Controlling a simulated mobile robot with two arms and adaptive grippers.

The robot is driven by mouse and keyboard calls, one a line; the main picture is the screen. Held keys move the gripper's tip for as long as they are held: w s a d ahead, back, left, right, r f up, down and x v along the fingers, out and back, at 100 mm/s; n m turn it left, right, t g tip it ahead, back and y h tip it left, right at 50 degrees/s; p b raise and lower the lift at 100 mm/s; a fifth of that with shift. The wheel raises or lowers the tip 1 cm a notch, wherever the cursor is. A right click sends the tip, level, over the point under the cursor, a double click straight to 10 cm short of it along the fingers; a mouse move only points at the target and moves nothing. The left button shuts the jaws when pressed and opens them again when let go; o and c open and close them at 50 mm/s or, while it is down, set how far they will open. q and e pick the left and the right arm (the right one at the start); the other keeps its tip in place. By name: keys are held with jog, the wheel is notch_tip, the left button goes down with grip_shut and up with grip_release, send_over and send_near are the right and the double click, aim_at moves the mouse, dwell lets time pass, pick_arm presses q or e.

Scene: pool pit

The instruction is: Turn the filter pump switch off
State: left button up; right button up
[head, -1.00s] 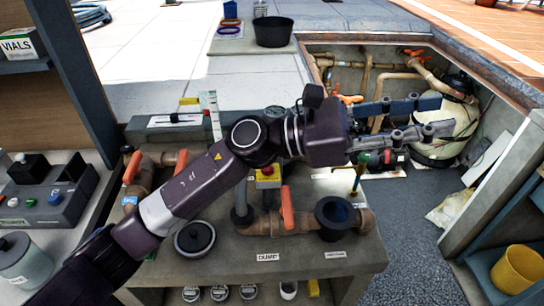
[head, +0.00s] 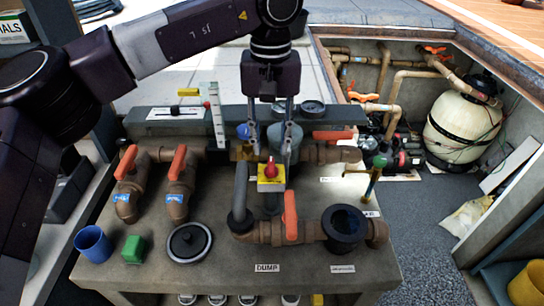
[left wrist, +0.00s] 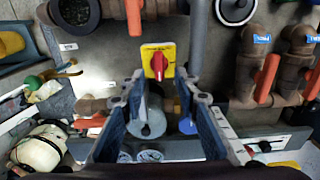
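The switch is a red rotary knob (head: 271,168) on a yellow plate (head: 271,184), mounted on the pipework bench. The knob's handle stands about upright in the head view. The knob also shows in the left wrist view (left wrist: 158,63), beyond the fingertips; its label is too small to read. My left gripper (head: 271,152) points down at the switch with its two fingers apart, one on each side of the knob in the picture. It is open and empty; I see no clear contact with the knob. My right gripper is in neither view.
Brown pipes with orange valve handles (head: 290,214) surround the switch. A grey pipe (head: 240,193) rises just left of it. A blue cup (head: 93,244), a green block (head: 133,249) and a round lid (head: 189,242) stand front left. A filter tank (head: 462,125) stands in the pit.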

aim_at(271, 164)
pick_arm(q)
jog(key=shift+f+p, duration=0.4)
jog(key=shift+f, duration=2.15)
grip_shut()
